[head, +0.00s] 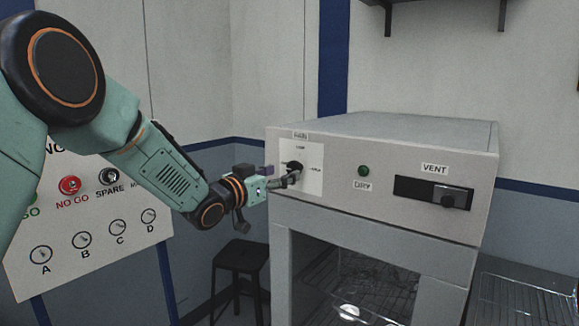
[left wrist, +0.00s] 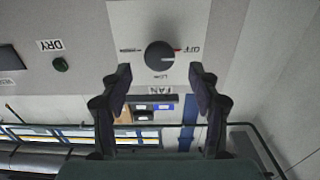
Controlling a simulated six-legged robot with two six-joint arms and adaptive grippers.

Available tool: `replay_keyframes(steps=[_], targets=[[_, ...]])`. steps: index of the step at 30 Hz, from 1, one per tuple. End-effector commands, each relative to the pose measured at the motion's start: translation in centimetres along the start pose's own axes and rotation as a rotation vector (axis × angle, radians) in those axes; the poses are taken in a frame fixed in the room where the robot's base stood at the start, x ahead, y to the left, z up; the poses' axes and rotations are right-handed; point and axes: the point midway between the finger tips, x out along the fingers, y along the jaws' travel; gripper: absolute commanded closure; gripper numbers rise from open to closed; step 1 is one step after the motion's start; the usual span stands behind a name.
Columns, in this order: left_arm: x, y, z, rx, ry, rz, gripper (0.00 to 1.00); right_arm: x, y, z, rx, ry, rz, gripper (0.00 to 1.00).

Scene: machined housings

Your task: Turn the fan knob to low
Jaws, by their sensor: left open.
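The fan knob (head: 294,167) is round and black, on a white plate on the upper left of the grey cabinet's front. In the left wrist view, where the labels appear upside down, the knob (left wrist: 159,56) has a reddish mark on its right side, toward the word OFF. LOW is printed below the knob there, and the FAN label (left wrist: 152,90) is below that. My left gripper (head: 284,180) is at the knob in the head view, partly covering it. In the left wrist view the left gripper (left wrist: 160,76) is open, with one finger on each side of the knob; contact is not visible.
The cabinet (head: 390,185) also carries a green DRY button (head: 363,171) and a VENT slider (head: 433,193). A panel with NO GO and SPARE buttons (head: 90,235) is at left. A dark stool (head: 240,262) stands below my arm. A wire rack (head: 525,300) is at right.

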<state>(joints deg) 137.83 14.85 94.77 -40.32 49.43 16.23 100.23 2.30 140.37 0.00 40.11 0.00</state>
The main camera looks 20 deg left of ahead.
Motion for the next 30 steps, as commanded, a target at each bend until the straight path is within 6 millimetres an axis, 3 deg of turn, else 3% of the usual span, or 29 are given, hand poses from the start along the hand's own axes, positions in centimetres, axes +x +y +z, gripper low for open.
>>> replay_keyframes(steps=[9, 21, 30], targets=[[3.6, 0.0, -0.1, 0.000, -0.001, 0.000, 0.38, -1.1, 0.0, 0.0, 0.000, 0.001, 0.000, 0.68], [4.3, 0.1, 0.0, -0.002, -0.001, 0.000, 0.38, -1.2, 0.0, 0.0, 0.000, 0.001, 0.000, 0.68], [4.3, 0.1, 0.0, -0.001, -0.001, 0.000, 0.62, -1.1, 0.0, 0.0, 0.000, 0.001, 0.000, 0.68]])
